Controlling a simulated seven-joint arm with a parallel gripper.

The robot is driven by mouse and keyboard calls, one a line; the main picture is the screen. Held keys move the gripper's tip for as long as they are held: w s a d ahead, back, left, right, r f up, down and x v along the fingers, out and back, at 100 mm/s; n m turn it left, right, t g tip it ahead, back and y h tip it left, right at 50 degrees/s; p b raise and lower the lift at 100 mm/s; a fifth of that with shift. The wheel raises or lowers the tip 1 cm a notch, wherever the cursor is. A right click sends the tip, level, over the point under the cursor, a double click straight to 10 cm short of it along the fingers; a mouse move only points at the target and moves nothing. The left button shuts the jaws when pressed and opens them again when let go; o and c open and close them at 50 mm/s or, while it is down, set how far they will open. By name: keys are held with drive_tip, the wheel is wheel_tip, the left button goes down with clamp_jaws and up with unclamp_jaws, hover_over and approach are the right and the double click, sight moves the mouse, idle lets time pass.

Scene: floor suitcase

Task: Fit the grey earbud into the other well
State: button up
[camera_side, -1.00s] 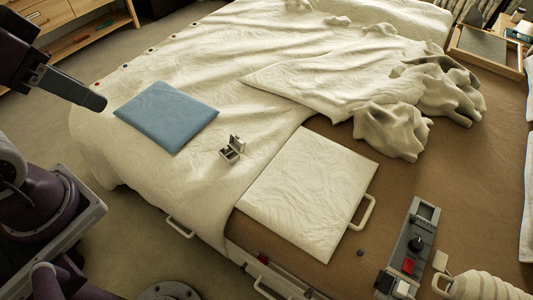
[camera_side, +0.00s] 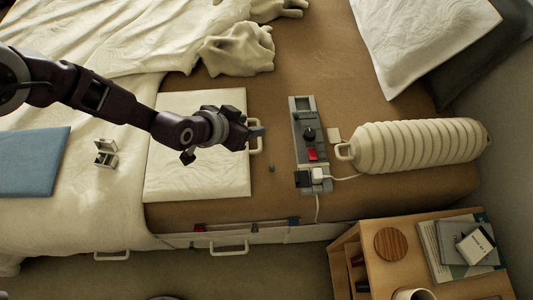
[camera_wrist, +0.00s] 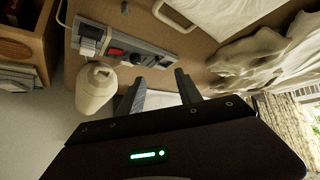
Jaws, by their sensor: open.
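The grey earbud appears to be the small dark piece (camera_side: 271,168) lying on the brown surface, between the cream panel and the grey control strip. The small white case (camera_side: 105,152) stands on the cream cloth at left with its lid up; its wells are too small to read. My gripper (camera_side: 260,132) is above the right edge of the cream panel, near its handle, up and slightly left of the earbud. In the wrist view my gripper's fingers (camera_wrist: 160,92) are apart with nothing between them. I cannot make out the earbud or case surely there.
The control strip (camera_side: 309,135) with a red switch and plugs lies right of my gripper. A ribbed cream roll (camera_side: 420,145) lies beyond it. The cream panel (camera_side: 195,180) and a blue folder (camera_side: 32,165) lie left. Brown surface around the earbud is clear.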

approach(271, 167)
drive_tip(key=d+f, duration=0.1)
drive_tip(key=w+f, duration=0.1)
drive_tip(key=shift+d+f+m+h, duration=0.3)
drive_tip(key=shift+d+m, duration=0.1)
drive_tip(key=shift+w+a+x, duration=0.1)
drive_tip(key=shift+x, duration=0.95)
drive_tip(key=shift+w+a+x, duration=0.1)
drive_tip(key=shift+a+x, duration=0.05)
drive_tip(key=shift+x, duration=0.85)
drive_tip(key=shift+w+a+x, duration=0.1)
drive_tip(key=shift+x, duration=0.95)
drive_tip(key=shift+c, duration=0.4)
clamp_jaws()
